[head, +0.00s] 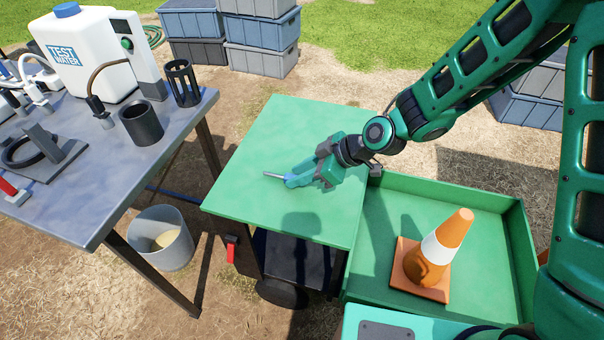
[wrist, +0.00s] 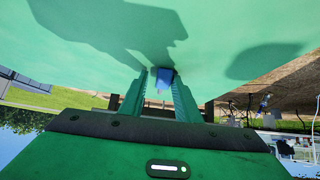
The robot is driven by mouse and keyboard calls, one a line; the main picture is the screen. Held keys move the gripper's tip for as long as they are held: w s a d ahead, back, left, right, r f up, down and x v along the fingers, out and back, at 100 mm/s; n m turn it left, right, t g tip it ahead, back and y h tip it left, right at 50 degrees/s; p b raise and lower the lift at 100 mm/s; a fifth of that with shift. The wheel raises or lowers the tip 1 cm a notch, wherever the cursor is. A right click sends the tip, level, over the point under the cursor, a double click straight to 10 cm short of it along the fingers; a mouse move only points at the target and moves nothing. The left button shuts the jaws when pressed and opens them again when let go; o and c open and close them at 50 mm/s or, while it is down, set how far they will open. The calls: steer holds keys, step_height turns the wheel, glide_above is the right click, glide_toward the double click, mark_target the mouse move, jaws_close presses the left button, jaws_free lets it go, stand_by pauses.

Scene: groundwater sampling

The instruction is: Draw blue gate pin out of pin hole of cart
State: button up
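The blue gate pin (head: 292,181) is in my gripper (head: 299,177), held by its blue end between the fingertips. Its grey metal shaft points left, free in the air over the flat green top of the cart (head: 290,125). In the wrist view the blue end (wrist: 164,78) shows between the two green fingers of my gripper (wrist: 160,82); the shaft is hidden there. A small grey metal fitting (head: 376,169) sits at the corner of the cart's tray, beside my wrist. I cannot make out the pin hole itself.
An orange and white cone (head: 436,249) stands in the cart's walled green tray (head: 385,235). A grey table (head: 75,205) with a white water tank (head: 85,55) and black holders is at left. A bucket (head: 163,240) stands between. Stacked crates (head: 262,40) are behind.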

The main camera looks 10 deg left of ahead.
steer(key=shift+s+d+f+g, duration=0.1)
steer(key=shift+s+f+g, duration=0.2)
steer(key=shift+s+f, duration=0.4)
steer(key=shift+r, duration=0.2)
steer(key=v, duration=1.1)
steer(key=shift+w+r, duration=0.4)
